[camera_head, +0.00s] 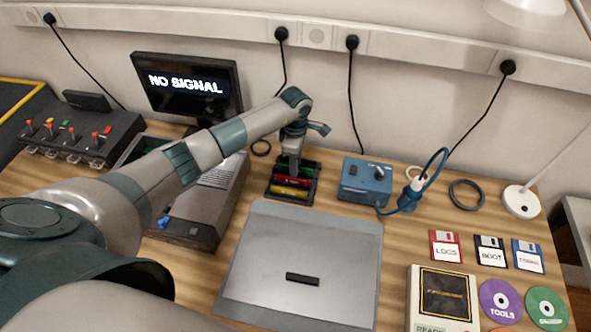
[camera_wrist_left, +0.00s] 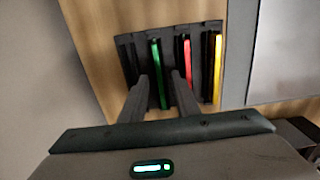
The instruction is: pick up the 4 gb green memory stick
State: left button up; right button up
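A black rack (camera_head: 271,188) on the table holds a green memory stick (camera_head: 310,172), a red stick (camera_head: 292,181) and a yellow stick (camera_head: 289,191). In the left wrist view the green stick (camera_wrist_left: 160,75) stands in its slot, with the red stick (camera_wrist_left: 187,52) and the yellow stick (camera_wrist_left: 217,82) to its right. No capacity label is readable. My left gripper (camera_wrist_left: 161,77) is open above the rack and points down. Its two fingers appear on either side of the green stick, with gaps; depth is unclear. In the head view the left gripper (camera_head: 292,168) partly hides the rack.
A grey mat (camera_head: 310,240) with a black bar (camera_head: 302,279) lies in front of the rack. A blue box (camera_head: 365,181) stands to its right, a grey case (camera_head: 208,205) to its left. A monitor (camera_head: 188,85) stands behind. Floppies and discs lie at right.

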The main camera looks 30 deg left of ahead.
pick_arm(q)
grip_shut()
dwell(0.3)
jog(key=shift+r+b, duration=0.35)
jog(key=shift+r, duration=0.05)
notch_tip(320, 180, up, 3)
jog(key=shift+d+r+b, duration=0.1)
jog(key=shift+b, duration=0.9)
jog(key=s+d+r+b, duration=0.3)
jog(key=s+d+r, duration=0.3)
jog(key=d, duration=0.3)
jog(key=shift+s+d+r+b, duration=0.25)
jog(key=shift+r+b, duration=0.15)
jog(key=shift+r, duration=0.15)
